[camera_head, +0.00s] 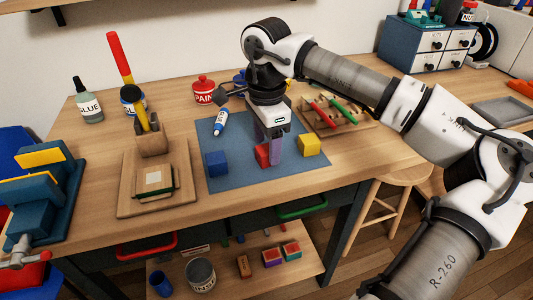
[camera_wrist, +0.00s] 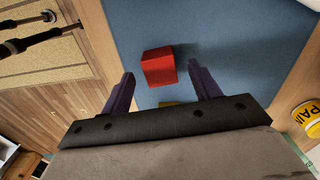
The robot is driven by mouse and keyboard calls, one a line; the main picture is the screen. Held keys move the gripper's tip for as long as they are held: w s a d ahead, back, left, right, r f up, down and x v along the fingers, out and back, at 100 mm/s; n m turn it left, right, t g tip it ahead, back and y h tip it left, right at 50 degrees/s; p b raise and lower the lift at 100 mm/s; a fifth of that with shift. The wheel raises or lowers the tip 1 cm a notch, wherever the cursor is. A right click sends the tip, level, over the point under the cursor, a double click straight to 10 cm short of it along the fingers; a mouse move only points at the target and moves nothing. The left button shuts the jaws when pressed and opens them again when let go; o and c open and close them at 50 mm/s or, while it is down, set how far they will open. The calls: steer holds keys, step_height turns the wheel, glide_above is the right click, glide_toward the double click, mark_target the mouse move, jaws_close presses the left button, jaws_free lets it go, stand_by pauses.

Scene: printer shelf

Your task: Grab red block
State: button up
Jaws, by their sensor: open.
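The red block (camera_head: 262,155) sits on the blue mat (camera_head: 232,181), between a blue block (camera_head: 216,163) and a yellow block (camera_head: 308,145). My gripper (camera_head: 268,147) points down over it, with one purple finger partly hiding it in the head view. In the wrist view, the red block (camera_wrist: 158,66) shows whole, between and slightly beyond the tips of my open gripper (camera_wrist: 160,75). The fingers look apart from it; the height gap is hard to tell. A yellow patch (camera_wrist: 168,104) shows at the palm's edge.
A glue tube (camera_head: 221,122) lies on the mat behind the blocks. A wooden rack with pens (camera_head: 340,118) stands at the right, a red paint pot (camera_head: 204,90) behind, and a wooden fixture (camera_head: 155,180) at the left. The mat's front is clear.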

step_height(320, 180, down, 2)
steer(key=shift+f, duration=0.25)
steer(key=c, duration=1.1)
steer(key=shift+o, duration=0.2)
steer(key=shift+r, duration=0.1)
